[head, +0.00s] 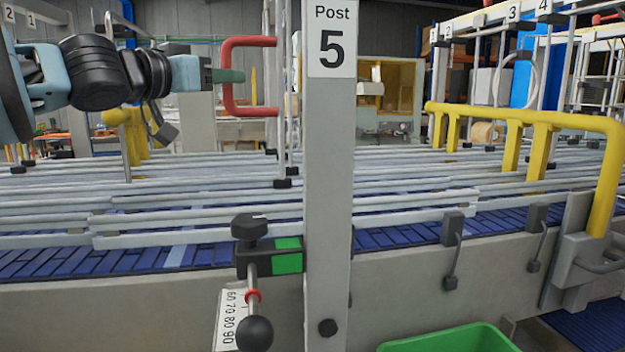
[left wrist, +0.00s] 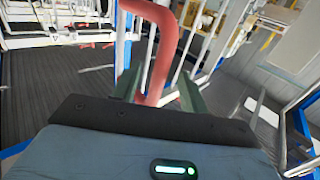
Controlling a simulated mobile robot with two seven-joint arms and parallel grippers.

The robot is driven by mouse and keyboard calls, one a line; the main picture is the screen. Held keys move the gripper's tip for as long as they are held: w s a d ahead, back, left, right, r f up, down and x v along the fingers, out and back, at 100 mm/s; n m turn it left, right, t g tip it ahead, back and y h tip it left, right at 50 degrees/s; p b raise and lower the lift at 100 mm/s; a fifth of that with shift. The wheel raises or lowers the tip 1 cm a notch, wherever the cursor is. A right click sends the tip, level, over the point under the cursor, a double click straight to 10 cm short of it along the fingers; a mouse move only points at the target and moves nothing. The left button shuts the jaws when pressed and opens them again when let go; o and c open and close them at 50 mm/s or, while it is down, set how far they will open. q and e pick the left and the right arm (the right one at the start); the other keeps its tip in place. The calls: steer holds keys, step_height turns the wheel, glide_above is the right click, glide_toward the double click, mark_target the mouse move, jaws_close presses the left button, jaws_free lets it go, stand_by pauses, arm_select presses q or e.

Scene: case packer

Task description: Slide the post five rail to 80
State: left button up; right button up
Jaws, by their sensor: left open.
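Post five (head: 327,200) stands upright in the middle of the head view under a "Post 5" sign. On it are a clamp with a black knob (head: 249,227), a green block (head: 288,256) and a rod with a red ring (head: 253,296) and black ball (head: 255,334). A scale plate (head: 228,318) reading 60 to 90 is beside the rod; the ring is near its 60 end, exact reading unclear. My left gripper (head: 240,76) is open at a red handle (head: 250,112). In the left wrist view the handle (left wrist: 163,60) passes between the open fingers (left wrist: 158,88), not visibly gripped.
Pale guide rails (head: 200,220) run across a blue conveyor (head: 110,261). A yellow guard rail (head: 520,116) stands at the right. A green bin (head: 450,338) sits low in front. Other numbered posts stand behind.

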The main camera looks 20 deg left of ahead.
arm_select(q)
steer(key=shift+s, duration=0.1)
arm_select(e)
steer(key=shift+w, duration=0.1)
arm_select(q)
steer(key=p+v, duration=0.2)
steer(key=v, duration=0.4)
steer(key=shift+s, duration=0.4)
arm_select(e)
steer(key=shift+t, duration=0.3)
steer(key=w+r, duration=0.2)
steer(key=r, duration=0.1)
steer(key=shift+w+r, duration=0.15)
arm_select(q)
steer(key=shift+a, duration=0.1)
arm_select(e)
steer(key=shift+w, duration=0.1)
